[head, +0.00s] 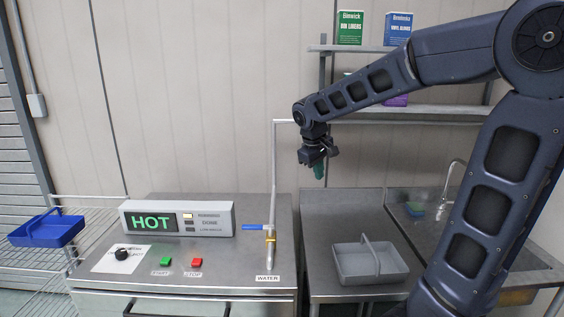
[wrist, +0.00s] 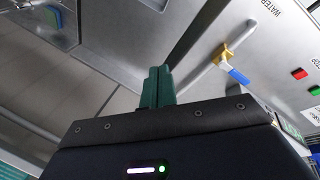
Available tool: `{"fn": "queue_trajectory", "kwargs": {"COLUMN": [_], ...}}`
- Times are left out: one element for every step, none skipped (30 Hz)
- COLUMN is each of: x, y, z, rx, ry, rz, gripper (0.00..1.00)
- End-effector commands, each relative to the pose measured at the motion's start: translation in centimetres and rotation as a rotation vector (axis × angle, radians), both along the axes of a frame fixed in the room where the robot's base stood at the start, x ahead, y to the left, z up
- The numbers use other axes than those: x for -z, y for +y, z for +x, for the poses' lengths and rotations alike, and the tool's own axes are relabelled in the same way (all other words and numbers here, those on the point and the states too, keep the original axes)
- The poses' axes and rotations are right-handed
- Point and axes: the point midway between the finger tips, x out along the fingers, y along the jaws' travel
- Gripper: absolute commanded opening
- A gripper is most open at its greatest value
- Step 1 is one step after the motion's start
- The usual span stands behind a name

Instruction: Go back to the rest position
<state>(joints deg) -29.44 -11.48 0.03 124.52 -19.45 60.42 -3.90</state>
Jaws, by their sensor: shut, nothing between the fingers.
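My gripper (head: 319,170) hangs in the air above the steel counter, right of the vertical water pipe, with its green fingertips pointing down. It is shut and empty. In the wrist view the green fingers (wrist: 157,87) lie side by side, with the steel counter and the water pipe beyond them. My arm reaches in from the right side of the head view. No object touches the gripper.
A HOT display box (head: 177,218) sits on the left counter beside the water pipe (head: 274,180) with its blue-handled valve (head: 258,227). A grey tray (head: 369,262) stands on the right counter. A blue tray (head: 46,230) is on the wire rack. Boxes stand on the upper shelf (head: 360,48).

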Motion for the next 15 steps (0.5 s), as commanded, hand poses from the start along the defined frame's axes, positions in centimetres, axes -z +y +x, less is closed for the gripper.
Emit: {"fn": "queue_trajectory", "kwargs": {"x": [-0.3,-0.5,-0.6,-0.7,-0.8,-0.8,-0.9,-0.9,-0.9,-0.8,-0.8,-0.8,-0.7,-0.6,-0.5], "y": [-1.8,-2.6,-3.8,-4.6,-5.4,-6.4,-7.1,-7.8,-8.7,-9.4,-10.0,-10.8,-11.3,-11.9,-12.5], "z": [-0.9,-1.4,-2.1,-2.7,-3.2,-4.0,-4.6,-5.2,-6.0,-6.6,-7.3,-8.1,-8.7,-9.4,-10.3], "rx": [0.043,0.067,0.098,0.122,0.145,0.176,0.198,0.222,0.252,0.276,0.299,0.33,0.352,0.375,0.406], "ry": [-0.008,-0.013,-0.018,-0.023,-0.029,-0.035,-0.041,-0.046,-0.054,-0.059,-0.065,-0.074,-0.081,-0.09,-0.1], "rz": [0.025,0.04,0.061,0.076,0.092,0.111,0.125,0.14,0.159,0.173,0.188,0.208,0.223,0.237,0.257], "gripper": [0.0,0.0,0.0,0.0,0.0,0.0,0.0,0.0,0.0,0.0,0.0,0.0,0.0,0.0,0.0]}}
